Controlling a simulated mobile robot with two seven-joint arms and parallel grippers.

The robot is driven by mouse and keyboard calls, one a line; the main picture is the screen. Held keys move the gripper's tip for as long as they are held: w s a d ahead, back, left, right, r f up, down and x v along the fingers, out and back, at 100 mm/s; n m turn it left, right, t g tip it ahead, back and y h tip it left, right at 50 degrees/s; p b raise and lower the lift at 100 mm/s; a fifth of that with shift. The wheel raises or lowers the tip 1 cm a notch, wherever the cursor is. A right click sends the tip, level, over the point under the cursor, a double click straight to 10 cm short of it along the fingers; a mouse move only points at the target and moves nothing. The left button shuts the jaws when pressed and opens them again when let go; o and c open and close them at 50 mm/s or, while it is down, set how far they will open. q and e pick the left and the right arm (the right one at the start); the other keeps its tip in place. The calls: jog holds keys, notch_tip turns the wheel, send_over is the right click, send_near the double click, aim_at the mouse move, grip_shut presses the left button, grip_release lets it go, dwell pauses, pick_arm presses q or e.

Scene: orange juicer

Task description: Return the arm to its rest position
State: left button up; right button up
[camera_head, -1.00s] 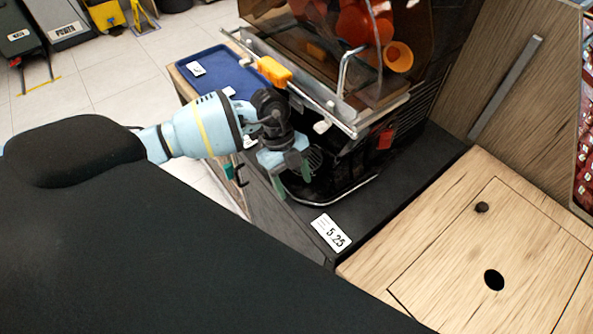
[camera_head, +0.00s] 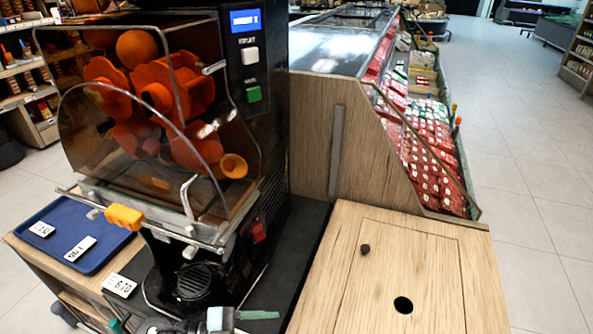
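My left gripper (camera_head: 250,316) shows only in part at the bottom edge of the head view, in front of the juicer. One green finger points right beside a light blue part; the other finger is not clearly seen, so its opening is unclear. The orange juicer (camera_head: 185,125) stands on a dark counter, with orange parts behind a clear cover and a yellow-orange handle (camera_head: 124,217) at the front. Its round black drip grate (camera_head: 194,281) is bare, just above the gripper in the picture. My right gripper is not in view.
A blue tray (camera_head: 112,258) with price tags lies left of the juicer. A wooden counter (camera_head: 440,290) with a round hole is at the right. Behind it stand a wooden panel (camera_head: 310,150) and a display of red packages (camera_head: 425,150). Open floor (camera_head: 530,170) lies at far right.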

pick_arm(q)
jog(key=s+a+f+n+t+y+p, duration=0.1)
jog(key=s+a+f+n+t+y, duration=0.2)
jog(key=n+t+y, duration=0.4)
jog(key=s+a+f+n+t+y+p, duration=0.1)
jog(key=a+f+n+t+y, duration=0.15)
jog(key=a+n+t, duration=0.5)
jog(key=s+a+f+n+g+y, duration=0.1)
jog(key=s+f+g, duration=0.3)
jog(key=s, duration=0.4)
jog(key=s+a+f+n+g+y, duration=0.2)
jog(key=s+f+n+g+y, duration=0.2)
jog(key=s, duration=0.3)
jog(key=shift+s+a+f+p, duration=0.3)
jog(key=shift+s+f, duration=0.1)
jog(key=shift+f, duration=0.4)
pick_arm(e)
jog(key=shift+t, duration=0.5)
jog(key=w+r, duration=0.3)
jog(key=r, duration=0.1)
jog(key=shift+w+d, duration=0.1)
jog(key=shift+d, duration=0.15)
